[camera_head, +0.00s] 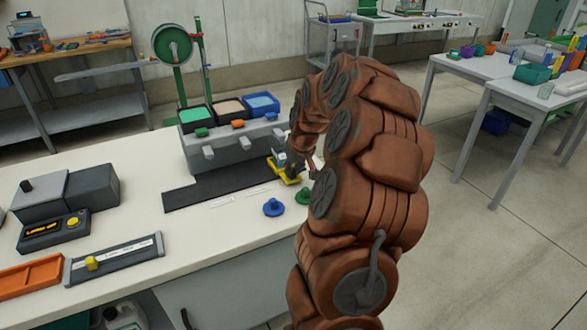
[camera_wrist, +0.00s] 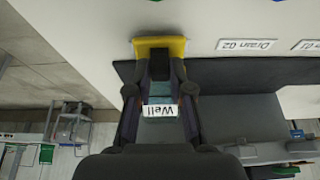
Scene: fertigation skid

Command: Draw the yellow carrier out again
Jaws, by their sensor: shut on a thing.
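The yellow carrier (camera_head: 288,178) is at the right end of the grey block unit (camera_head: 235,150), near the edge of the dark mat (camera_head: 228,186). My arm partly hides it in the head view. In the wrist view the carrier (camera_wrist: 160,43) shows as a yellow end with a dark upright part on it. My gripper (camera_wrist: 160,76) is shut on this dark part, one finger on each side. A teal part with a white "Well" label (camera_wrist: 160,111) shows between the fingers. Whether the carrier touches the unit is hard to tell.
A blue knobbed disc (camera_head: 273,207) and a green one (camera_head: 304,196) lie on the white table before the carrier. Green, beige and blue trays top the unit. A "Drain 02" label (camera_wrist: 246,45) lies on the table. The table's front middle is clear.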

